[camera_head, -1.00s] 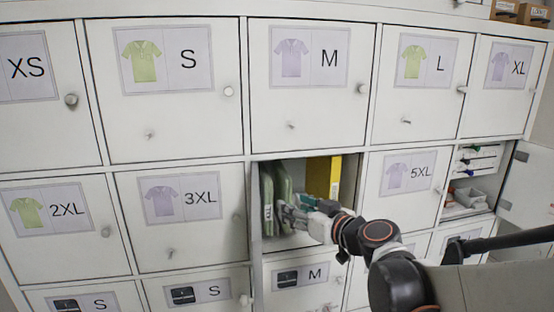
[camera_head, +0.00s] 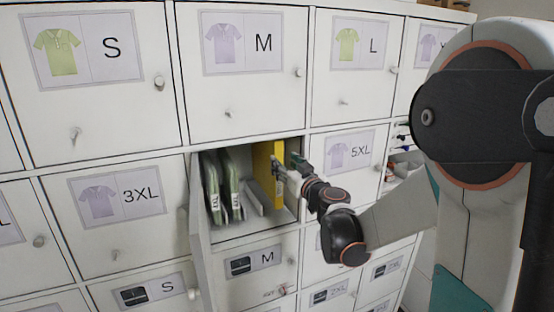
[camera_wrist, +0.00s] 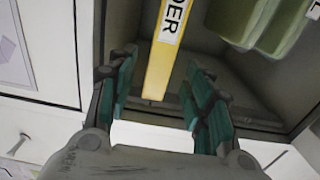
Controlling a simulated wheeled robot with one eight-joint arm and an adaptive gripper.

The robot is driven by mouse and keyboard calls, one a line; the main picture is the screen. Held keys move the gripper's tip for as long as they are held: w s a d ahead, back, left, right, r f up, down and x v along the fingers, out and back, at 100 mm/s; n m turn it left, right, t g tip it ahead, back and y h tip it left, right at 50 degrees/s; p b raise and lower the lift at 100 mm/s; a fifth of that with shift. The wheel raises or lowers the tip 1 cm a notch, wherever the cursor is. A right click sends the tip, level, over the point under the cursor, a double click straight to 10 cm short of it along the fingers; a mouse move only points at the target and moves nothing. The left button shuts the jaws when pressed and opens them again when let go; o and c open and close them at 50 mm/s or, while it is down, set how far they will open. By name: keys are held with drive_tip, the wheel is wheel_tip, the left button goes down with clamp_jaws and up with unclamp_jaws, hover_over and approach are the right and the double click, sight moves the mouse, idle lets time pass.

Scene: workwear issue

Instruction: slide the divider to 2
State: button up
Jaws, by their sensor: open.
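The yellow divider (camera_head: 266,172) stands upright in the open compartment, towards its right side. In the wrist view the divider (camera_wrist: 160,70) carries a white label ending in "DER". My gripper (camera_head: 283,172) is at the compartment's mouth, at the divider's front edge. The wrist view shows my gripper (camera_wrist: 160,85) open, with teal pads on either side of the divider and gaps to both. No position mark reading 2 can be made out.
Green packs (camera_head: 212,188) stand in the compartment's left part; they show in the wrist view (camera_wrist: 262,22). A low grey piece (camera_head: 253,197) lies between them and the divider. The open compartment door (camera_head: 199,232) juts out at left. Closed, knobbed doors surround the opening.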

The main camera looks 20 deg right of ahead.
sight(279, 158)
drive_tip(key=shift+w, duration=2.8)
drive_tip(key=shift+c, duration=0.6)
